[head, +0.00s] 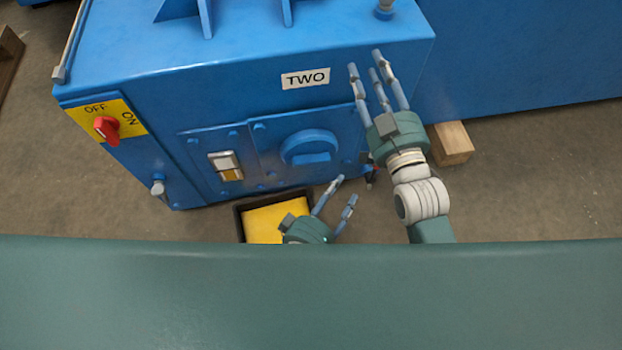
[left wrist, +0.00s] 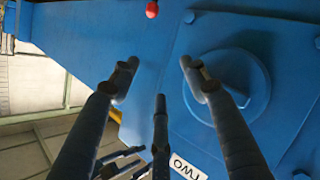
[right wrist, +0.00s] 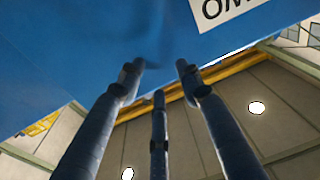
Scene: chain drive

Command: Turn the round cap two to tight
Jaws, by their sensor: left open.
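The blue machine (head: 230,95) carries a white TWO label (head: 305,78) on its upper front edge. The round blue cap (head: 309,147) with a raised bar sits on the front plate below the label. My left gripper (head: 345,190) is open and empty, below and right of the cap in the head view. In the left wrist view, the cap (left wrist: 255,75) is right of centre, partly behind one finger; contact cannot be told. My right gripper (head: 365,65) is open and empty near the machine's upper right corner. The right wrist view shows nothing between its fingers.
A red switch (head: 106,130) on a yellow OFF/ON plate and a sight glass (head: 226,166) are left of the cap. A black-rimmed tray (head: 239,222) with a yellow inside lies on the floor below. A wooden block (head: 452,143) is under the machine at right.

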